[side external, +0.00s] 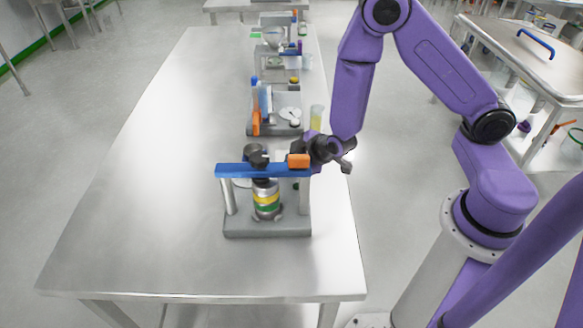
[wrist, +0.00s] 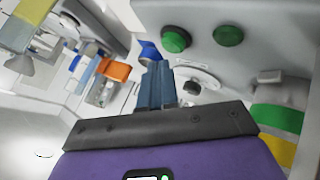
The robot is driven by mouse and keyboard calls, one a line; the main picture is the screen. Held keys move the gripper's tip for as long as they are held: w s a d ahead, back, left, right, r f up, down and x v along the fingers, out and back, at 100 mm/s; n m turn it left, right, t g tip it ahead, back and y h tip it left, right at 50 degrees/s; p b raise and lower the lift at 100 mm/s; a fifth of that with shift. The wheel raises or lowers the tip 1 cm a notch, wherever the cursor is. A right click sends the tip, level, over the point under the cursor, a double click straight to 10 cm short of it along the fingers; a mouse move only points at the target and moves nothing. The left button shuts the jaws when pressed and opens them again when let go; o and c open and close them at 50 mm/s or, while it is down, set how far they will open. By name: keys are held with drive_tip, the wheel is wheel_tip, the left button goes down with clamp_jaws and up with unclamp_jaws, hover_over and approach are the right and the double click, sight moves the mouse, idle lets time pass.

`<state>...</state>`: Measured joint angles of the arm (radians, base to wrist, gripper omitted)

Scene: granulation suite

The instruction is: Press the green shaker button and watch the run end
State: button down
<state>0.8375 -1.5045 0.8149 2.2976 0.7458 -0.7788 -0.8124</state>
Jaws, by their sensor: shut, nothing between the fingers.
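The shaker (side external: 266,226) stands near the front of the long table, with a grey base, two posts and a blue crossbar (side external: 250,170). Its sieve stack (side external: 266,200) has yellow and green bands, which also show at the right of the wrist view (wrist: 278,120). Two round green buttons, a left one (wrist: 176,39) and a right one (wrist: 228,35), sit on a grey panel in the wrist view. My gripper (wrist: 158,72) is shut and empty, its tips just below and left of the left button; contact cannot be told. In the side view it is beside the crossbar's right end, partly hidden.
The table's left half (side external: 150,170) is clear. A second table (side external: 540,60) stands at the right.

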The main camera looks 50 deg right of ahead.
drive_tip(key=shift+f, duration=0.2)
drive_tip(key=shift+f, duration=0.2)
drive_tip(key=shift+f, duration=0.5)
idle(0.7)
drive_tip(key=shift+r, duration=0.95)
drive_tip(key=shift+r, duration=2.5)
